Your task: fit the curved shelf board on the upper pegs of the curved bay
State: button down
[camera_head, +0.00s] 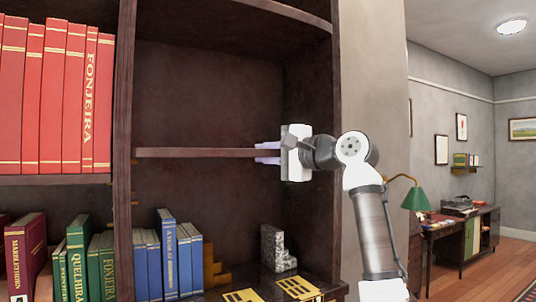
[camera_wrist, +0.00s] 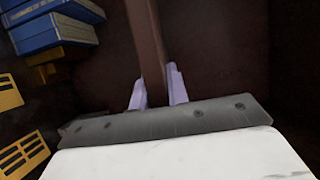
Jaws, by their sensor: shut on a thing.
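The curved shelf board (camera_head: 205,153) is dark brown and spans the bay roughly level, seen edge-on. Its left end appears at the bay's left upright (camera_head: 123,130); I cannot tell whether it touches it or rests on pegs. My gripper (camera_head: 268,153) is shut on the board's right part, with pale lilac fingers on it. In the wrist view the board (camera_wrist: 147,40) runs away between the two fingers (camera_wrist: 157,90). The curved bay (camera_head: 210,85) is dark wood. Small brownish marks show on its left upright below the board; the upper pegs are not clearly visible.
Red books (camera_head: 55,95) fill the shelf to the left. The space above the board is empty. A grey wall (camera_head: 372,80) stands right of the bay.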

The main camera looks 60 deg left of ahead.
jog(key=shift+a+r, duration=0.15)
jog(key=c, duration=1.3)
grip_release()
jog(key=shift+a+f, duration=0.1)
jog(key=shift+f, duration=0.15)
jog(key=b+v, duration=0.5)
jog(key=v, duration=0.9)
jog(key=shift+r, duration=0.2)
